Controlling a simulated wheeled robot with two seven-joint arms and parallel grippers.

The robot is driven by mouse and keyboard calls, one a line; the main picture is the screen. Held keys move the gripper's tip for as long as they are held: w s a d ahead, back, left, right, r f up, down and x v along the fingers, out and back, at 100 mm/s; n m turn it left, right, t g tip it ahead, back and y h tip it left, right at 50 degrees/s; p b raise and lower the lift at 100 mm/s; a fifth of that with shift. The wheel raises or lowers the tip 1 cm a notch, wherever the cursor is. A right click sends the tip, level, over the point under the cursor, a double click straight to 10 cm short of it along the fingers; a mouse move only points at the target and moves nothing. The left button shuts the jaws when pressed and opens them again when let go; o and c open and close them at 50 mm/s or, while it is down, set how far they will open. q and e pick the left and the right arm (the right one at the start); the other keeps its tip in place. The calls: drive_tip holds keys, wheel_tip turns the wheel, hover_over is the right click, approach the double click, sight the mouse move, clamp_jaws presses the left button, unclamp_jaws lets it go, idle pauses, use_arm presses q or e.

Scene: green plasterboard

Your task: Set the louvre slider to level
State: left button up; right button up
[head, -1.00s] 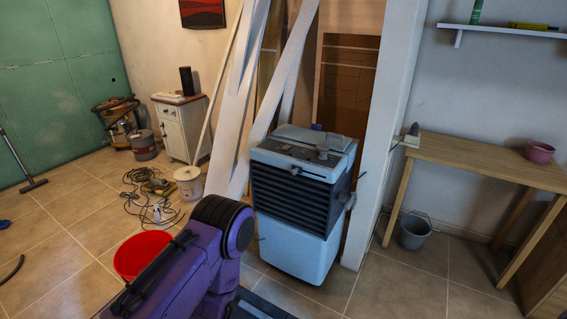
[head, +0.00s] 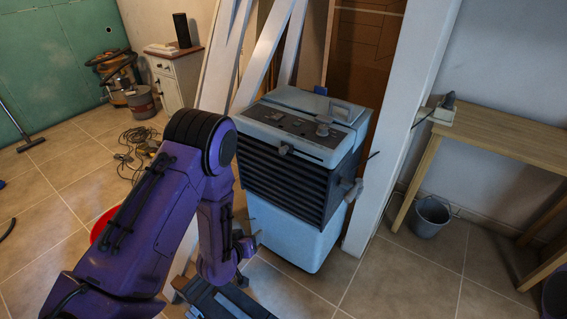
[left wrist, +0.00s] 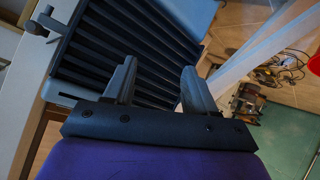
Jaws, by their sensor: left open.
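The air cooler (head: 290,240) stands upright, with dark louvres (head: 285,182) across its front. A grey lever (head: 350,190) sticks out from the right side and shows in the left wrist view (left wrist: 43,21). My left gripper (head: 243,245) is low, left of the cooler's front. In the left wrist view its fingers (left wrist: 158,68) are apart and empty, in front of the louvres (left wrist: 130,45). The slider is not clear there. My right gripper is out of view.
A white post (head: 400,150) stands close to the cooler's right, and leaning white boards (head: 215,65) stand behind it. A red bucket (head: 100,225) is partly behind my arm. A wooden table (head: 500,135) and grey bucket (head: 432,215) are at right.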

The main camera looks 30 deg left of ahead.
use_arm(q)
drive_tip(key=w+a+r+m+t+h+b, duration=0.3)
drive_tip(key=w+r+t, duration=0.4)
drive_tip(key=w, duration=0.6)
drive_tip(key=b, duration=0.2)
approach(281, 153)
drive_tip(key=shift+m+h, duration=0.4)
drive_tip(key=shift+h, duration=0.2)
drive_tip(key=w, duration=0.3)
drive_tip(key=w+p, duration=0.1)
drive_tip(key=w, duration=0.2)
drive_tip(key=w+p, duration=0.1)
drive_tip(key=w, duration=0.2)
drive_tip(key=shift+w+d, duration=0.4)
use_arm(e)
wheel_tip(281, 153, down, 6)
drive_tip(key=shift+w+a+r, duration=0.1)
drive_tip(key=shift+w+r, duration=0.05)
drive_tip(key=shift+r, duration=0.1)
